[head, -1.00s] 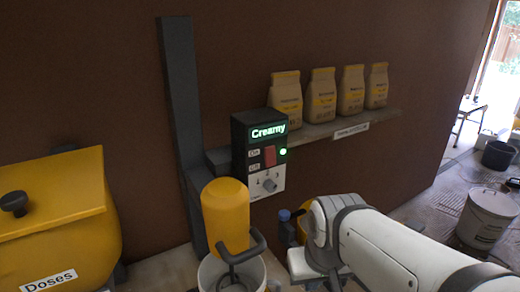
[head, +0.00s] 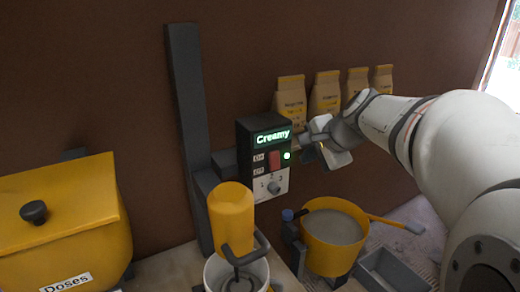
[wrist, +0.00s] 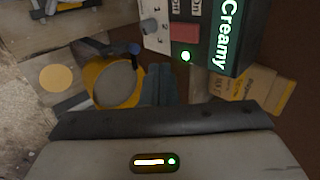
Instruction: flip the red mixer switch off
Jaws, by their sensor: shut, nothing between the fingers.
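The red mixer switch (head: 274,160) sits on the front of a dark control box (head: 245,150), beside an On label above and an Off label below. A green light (head: 287,155) glows to its right and the display (head: 271,136) reads "Creamy". My gripper (head: 301,148) is shut and empty, just right of the box and apart from the switch as far as I can tell. In the wrist view the closed fingers (wrist: 160,80) point up toward the red switch (wrist: 186,33). Which way the switch is tilted is hard to tell.
A grey dial (head: 273,187) is below the switch. The yellow mixer (head: 232,215) hangs over a white bucket (head: 212,272). A yellow bucket of plaster (head: 325,252) stands below my arm. Several bags (head: 291,93) stand behind my wrist.

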